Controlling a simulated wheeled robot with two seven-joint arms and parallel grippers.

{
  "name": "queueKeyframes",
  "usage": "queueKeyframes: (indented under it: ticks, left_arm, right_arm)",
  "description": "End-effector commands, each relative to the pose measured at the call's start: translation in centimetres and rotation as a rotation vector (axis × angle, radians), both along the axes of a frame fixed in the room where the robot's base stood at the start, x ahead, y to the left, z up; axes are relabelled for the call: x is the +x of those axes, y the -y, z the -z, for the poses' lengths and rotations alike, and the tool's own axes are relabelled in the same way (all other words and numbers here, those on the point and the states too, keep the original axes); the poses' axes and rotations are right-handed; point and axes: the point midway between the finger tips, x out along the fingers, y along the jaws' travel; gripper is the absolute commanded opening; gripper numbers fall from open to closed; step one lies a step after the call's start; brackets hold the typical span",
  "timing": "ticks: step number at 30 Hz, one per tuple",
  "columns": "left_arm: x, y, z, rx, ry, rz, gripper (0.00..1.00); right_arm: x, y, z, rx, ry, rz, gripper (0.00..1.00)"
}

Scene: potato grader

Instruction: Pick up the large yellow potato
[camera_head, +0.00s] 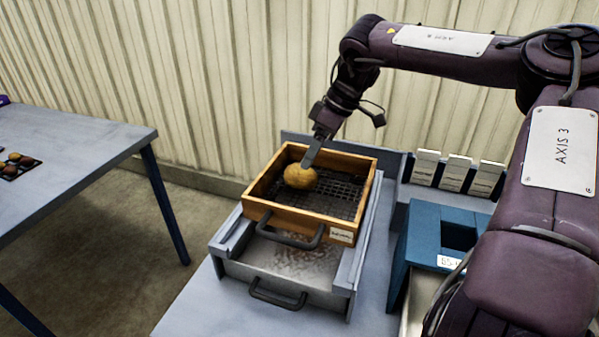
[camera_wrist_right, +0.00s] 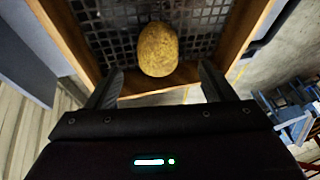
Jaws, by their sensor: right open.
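The large yellow potato (camera_head: 300,177) lies in the wooden-framed sieve tray (camera_head: 284,216), near its left back corner on the black mesh. My right gripper (camera_head: 311,155) reaches down over the tray's back edge to the potato. In the right wrist view the potato (camera_wrist_right: 158,50) shows between and just beyond the two fingers (camera_wrist_right: 158,85), which stand apart with a gap on each side of it. The right gripper is open. Whether a finger touches the potato is hard to tell. My left gripper is not in view.
The sieve tray sits on a grey metal grader (camera_head: 282,268) with a dark handle. A blue box (camera_head: 428,235) and several white cards (camera_head: 457,172) stand to the right. A separate table (camera_head: 70,160) at left holds a dark tray of small potatoes (camera_head: 14,168). A corrugated wall is behind.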

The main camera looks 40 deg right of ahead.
Motion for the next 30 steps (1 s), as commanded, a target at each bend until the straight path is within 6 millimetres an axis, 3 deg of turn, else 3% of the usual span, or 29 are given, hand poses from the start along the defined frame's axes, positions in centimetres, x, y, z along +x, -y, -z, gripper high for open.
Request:
queueKeyframes:
  ticks: [9, 21, 29, 30]
  left_arm:
    - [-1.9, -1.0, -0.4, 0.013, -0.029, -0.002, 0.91]
    - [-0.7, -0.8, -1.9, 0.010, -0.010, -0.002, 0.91]
    - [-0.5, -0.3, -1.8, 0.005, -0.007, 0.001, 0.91]
    - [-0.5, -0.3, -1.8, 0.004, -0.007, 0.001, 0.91]
  right_arm:
    - [0.7, -1.1, 2.7, -0.003, -0.015, 0.003, 0.76]
    - [2.3, -2.2, 6.8, -0.003, -0.012, 0.002, 0.76]
    - [2.3, -2.3, 7.2, -0.002, -0.013, 0.001, 0.76]
    - [2.2, -2.3, 7.2, -0.002, -0.015, 0.001, 0.72]
